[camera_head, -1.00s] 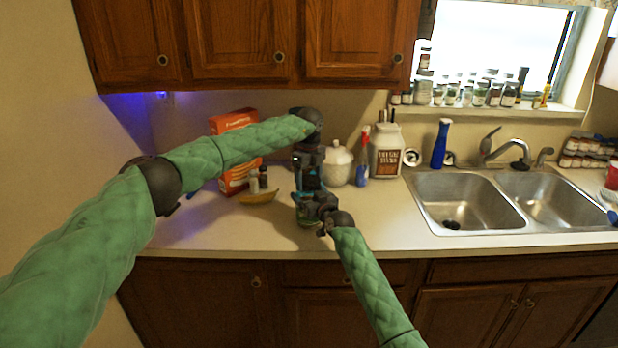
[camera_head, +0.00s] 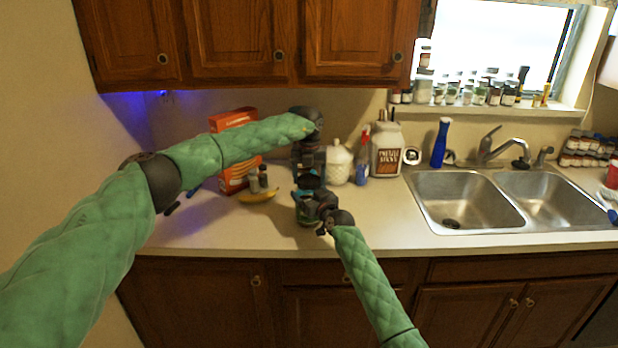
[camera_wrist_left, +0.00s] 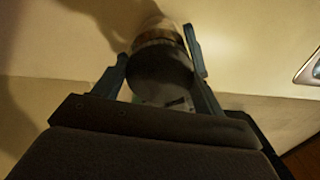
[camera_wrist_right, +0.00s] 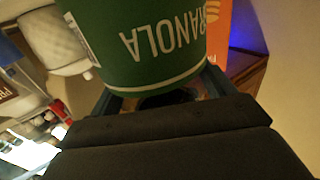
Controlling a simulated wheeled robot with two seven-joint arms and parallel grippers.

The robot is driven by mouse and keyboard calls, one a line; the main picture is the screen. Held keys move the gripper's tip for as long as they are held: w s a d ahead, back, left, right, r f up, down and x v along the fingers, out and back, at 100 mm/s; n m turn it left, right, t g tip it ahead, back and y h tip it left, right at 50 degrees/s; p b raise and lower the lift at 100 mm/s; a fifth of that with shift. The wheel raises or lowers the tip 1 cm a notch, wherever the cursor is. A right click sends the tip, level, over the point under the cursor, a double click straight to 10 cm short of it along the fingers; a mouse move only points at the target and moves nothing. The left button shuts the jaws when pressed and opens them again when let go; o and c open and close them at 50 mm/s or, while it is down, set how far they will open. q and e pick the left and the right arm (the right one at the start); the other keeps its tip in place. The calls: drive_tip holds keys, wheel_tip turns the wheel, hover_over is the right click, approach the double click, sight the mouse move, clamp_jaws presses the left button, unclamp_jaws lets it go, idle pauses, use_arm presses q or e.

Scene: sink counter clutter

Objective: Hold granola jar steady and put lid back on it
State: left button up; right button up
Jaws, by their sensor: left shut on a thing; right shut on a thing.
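The granola jar (camera_wrist_right: 160,45), green with white lettering, fills the top of the right wrist view, between the fingers of my right gripper (camera_wrist_right: 158,88). In the head view my right gripper (camera_head: 312,207) is low at the counter, and the arms mostly hide the jar. My left gripper (camera_head: 308,180) is directly above the right one, pointing down. In the left wrist view a dark round lid (camera_wrist_left: 160,75) is between the fingers of my left gripper (camera_wrist_left: 160,85). A glassy rim shows beside it. Whether the lid touches the jar is hidden.
A banana (camera_head: 258,196), small shakers (camera_head: 258,180) and an orange box (camera_head: 234,178) are to the left. A white jar (camera_head: 339,163), a spray bottle (camera_head: 362,160) and a large jug (camera_head: 386,150) stand behind on the right. The sink (camera_head: 465,202) is farther right. The front counter is clear.

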use_arm(q)
drive_tip(key=m, duration=0.4)
drive_tip(key=shift+m, duration=0.3)
drive_tip(key=m, duration=0.8)
drive_tip(key=shift+w, duration=0.1)
drive_tip(key=m, duration=0.4)
drive_tip(key=shift+a+m, duration=0.1)
drive_tip(key=shift+m, duration=0.3)
drive_tip(key=o, duration=1.1)
drive_tip(key=shift+r, duration=2.25)
drive_tip(key=shift+c, duration=0.5)
